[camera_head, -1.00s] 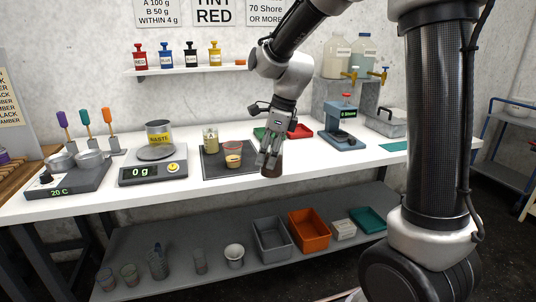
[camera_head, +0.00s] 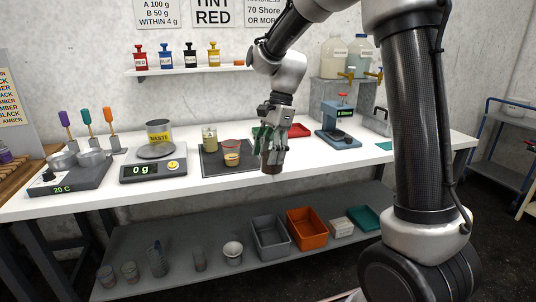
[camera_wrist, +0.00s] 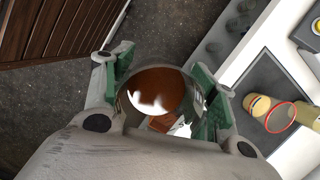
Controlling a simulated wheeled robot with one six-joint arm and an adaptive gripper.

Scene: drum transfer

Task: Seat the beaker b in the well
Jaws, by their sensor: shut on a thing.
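My gripper (camera_head: 272,160) is shut on a clear round beaker (camera_wrist: 155,92) with dark red-brown contents. In the head view the beaker's brown lower part (camera_head: 271,167) shows below the fingers, near the table's front edge. In the wrist view it sits between green finger pads; its label is not readable, so I cannot tell if it is beaker b. Two other beakers stand on the dark mat: a pale yellow one (camera_head: 210,138) and one with a red rim (camera_head: 231,154). The well is not clearly identifiable; a grey unit (camera_head: 70,180) reading 20 C holds metal bowls at the left.
A blue-grey press (camera_head: 338,122) and a red tray (camera_head: 298,130) stand to the right. The lower shelf holds bins and cups. White tabletop is free in front of the press.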

